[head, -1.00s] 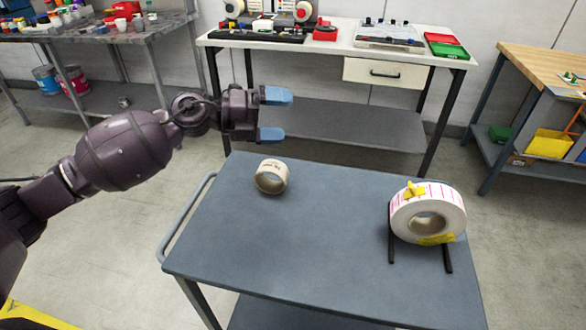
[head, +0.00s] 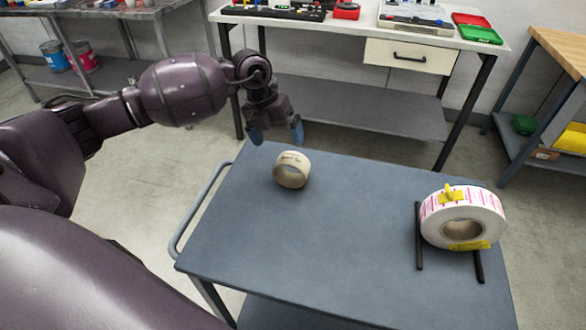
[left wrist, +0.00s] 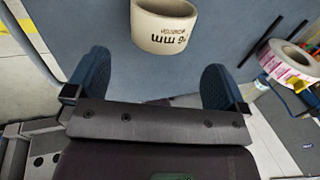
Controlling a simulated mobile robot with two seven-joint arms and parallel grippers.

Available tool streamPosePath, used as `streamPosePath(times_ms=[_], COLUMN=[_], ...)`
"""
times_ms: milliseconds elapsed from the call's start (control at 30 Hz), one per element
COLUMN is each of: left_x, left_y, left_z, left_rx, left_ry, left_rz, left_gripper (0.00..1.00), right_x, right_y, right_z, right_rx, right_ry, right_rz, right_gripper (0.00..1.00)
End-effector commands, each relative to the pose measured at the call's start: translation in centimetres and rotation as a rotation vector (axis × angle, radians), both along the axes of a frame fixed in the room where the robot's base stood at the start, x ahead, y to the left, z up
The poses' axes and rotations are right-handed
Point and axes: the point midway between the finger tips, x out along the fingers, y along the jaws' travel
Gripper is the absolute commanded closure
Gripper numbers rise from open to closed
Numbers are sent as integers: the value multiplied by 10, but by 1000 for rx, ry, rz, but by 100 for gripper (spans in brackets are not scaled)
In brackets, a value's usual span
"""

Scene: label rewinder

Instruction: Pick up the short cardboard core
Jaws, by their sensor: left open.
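The short cardboard core (head: 292,169) is a cream ring with dark print, lying near the back left of the grey cart top. It also shows at the top of the left wrist view (left wrist: 163,27), between and beyond my fingertips. My left gripper (head: 276,134) points down with its blue fingers apart, just behind and above the core at the cart's back edge. In the left wrist view its two fingers (left wrist: 157,90) stand wide open with nothing between them. The gripper is apart from the core. My right gripper is in neither view.
A roll of pink-and-white labels (head: 462,217) with a yellow tab sits on a black stand at the cart's right. The middle of the cart top (head: 340,240) is clear. A cart handle (head: 198,208) runs along the left edge. A white workbench (head: 340,40) stands behind.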

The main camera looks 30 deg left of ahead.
Motion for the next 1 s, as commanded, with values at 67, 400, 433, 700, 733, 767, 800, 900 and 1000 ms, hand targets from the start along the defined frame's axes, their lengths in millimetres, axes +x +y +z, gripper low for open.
streamPosePath(times_ms=[67, 400, 433, 700, 733, 767, 800, 900, 1000], left_x=[0, 3, 3, 5, 5, 5, 6, 7, 7], left_y=[-3, -15, -16, -25, -26, -28, -29, -31, -32], left_z=[-11, -50, -51, -75, -79, -84, -89, -98, -99], left_rx=[-2, -3, -2, -5, -5, -5, -5, -4, -3], left_ry=[5, 2, 1, 3, 3, 4, 5, 3, 1], left_rz=[0, -2, -2, -2, -2, -3, -2, -2, -3], left_gripper=[0, 0, 0, 0, 0, 0, 0, 0, 0], right_x=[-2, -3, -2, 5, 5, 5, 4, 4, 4], right_y=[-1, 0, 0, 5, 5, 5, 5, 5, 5], right_z=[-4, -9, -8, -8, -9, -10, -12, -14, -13], right_rx=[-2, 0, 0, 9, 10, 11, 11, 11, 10], right_ry=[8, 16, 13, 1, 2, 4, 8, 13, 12], right_rz=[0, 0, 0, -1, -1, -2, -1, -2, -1], right_gripper=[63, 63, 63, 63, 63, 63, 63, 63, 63])
